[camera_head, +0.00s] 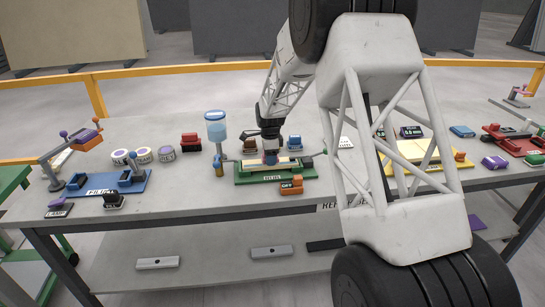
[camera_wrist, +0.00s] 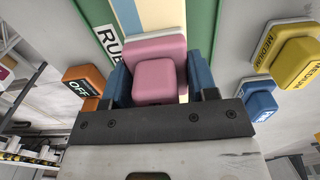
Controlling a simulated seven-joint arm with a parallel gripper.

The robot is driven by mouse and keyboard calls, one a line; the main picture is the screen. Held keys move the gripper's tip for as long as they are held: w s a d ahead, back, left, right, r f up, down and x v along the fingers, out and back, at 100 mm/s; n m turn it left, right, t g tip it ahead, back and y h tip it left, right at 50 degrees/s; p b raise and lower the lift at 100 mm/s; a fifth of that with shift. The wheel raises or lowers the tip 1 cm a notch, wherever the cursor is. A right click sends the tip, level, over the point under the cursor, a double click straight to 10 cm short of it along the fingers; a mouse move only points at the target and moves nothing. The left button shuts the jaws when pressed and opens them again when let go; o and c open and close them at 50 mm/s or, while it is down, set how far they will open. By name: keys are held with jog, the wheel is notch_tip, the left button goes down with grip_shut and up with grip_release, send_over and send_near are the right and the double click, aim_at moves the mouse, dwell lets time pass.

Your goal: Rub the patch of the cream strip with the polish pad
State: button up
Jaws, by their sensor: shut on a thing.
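My gripper (camera_wrist: 160,85) is shut on a pink pad (camera_wrist: 153,78), with a blue finger on each side of it. No label shows on the pad. In the head view my gripper (camera_head: 270,158) points down over the green station (camera_head: 245,180) on the bench. The cream strip (camera_wrist: 165,14) runs along the station and passes under the pad in the wrist view; it also shows in the head view (camera_head: 287,163). I cannot tell whether the pad touches the strip.
An orange OFF block (camera_head: 291,187) stands at the station's front right. A blue block (camera_head: 294,142) is behind it. A yellow MEDIUM block (camera_wrist: 296,65) shows in the wrist view. A blue-topped dispenser (camera_head: 216,130) stands left of the station. A blue station (camera_head: 105,185) is farther left.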

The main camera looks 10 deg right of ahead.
aim_at(261, 162)
jog(key=shift+a, duration=0.1)
jog(key=shift+a+f, duration=0.2)
jog(key=shift+a, duration=1.5)
jog(key=shift+r, duration=3.1)
jog(key=shift+r, duration=0.1)
jog(key=shift+r, duration=1.4)
jog(key=shift+d, duration=0.1)
